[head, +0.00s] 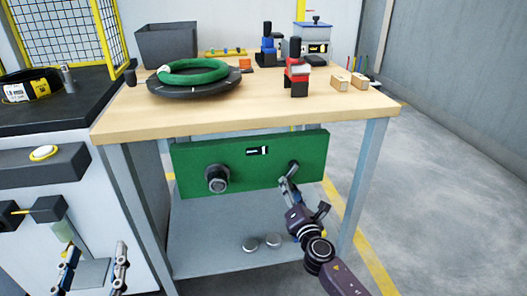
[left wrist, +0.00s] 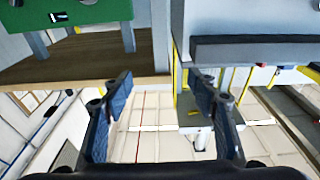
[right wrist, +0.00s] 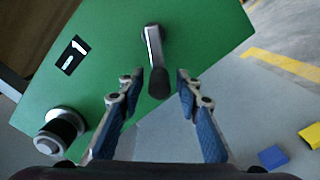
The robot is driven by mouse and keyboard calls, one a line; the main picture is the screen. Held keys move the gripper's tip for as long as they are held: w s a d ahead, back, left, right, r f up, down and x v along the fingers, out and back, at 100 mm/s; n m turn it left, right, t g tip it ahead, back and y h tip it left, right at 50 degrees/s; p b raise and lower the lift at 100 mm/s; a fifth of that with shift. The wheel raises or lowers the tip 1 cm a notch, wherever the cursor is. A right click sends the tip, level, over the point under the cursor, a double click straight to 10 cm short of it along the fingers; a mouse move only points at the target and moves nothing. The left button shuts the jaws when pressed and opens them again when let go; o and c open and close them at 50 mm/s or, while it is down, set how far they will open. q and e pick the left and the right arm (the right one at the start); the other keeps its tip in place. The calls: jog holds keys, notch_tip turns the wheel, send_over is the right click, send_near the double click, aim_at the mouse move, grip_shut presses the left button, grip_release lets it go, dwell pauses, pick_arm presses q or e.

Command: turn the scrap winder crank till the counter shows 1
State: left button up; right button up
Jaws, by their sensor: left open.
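The green winder panel (head: 238,152) hangs under the front of the wooden table. Its small black counter (head: 258,150) also shows in the right wrist view (right wrist: 73,55); a white mark there resembles a 1, too small to be sure. The crank (head: 293,168) is at the panel's right. In the right wrist view its dark handle (right wrist: 158,84) lies between the fingers of my right gripper (right wrist: 158,79), with visible gaps on both sides. My left gripper (head: 95,266) is open and empty, low at the left, away from the crank.
A round dark spool (head: 216,178) sticks out of the panel's left side. A green coil (head: 193,71) rests on a dark turntable on the wooden table (head: 240,116). A grey lower shelf (head: 200,248) holds two round discs. A cabinet stands at the left; the floor at right is clear.

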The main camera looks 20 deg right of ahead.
pick_arm(q)
jog(key=shift+a+f, duration=0.1)
jog(key=shift+f, duration=0.4)
pick_arm(e)
jog(key=v, duration=0.8)
jog(key=shift+s, duration=0.2)
pick_arm(q)
jog(key=shift+f+g, duration=0.1)
jog(key=shift+g, duration=0.2)
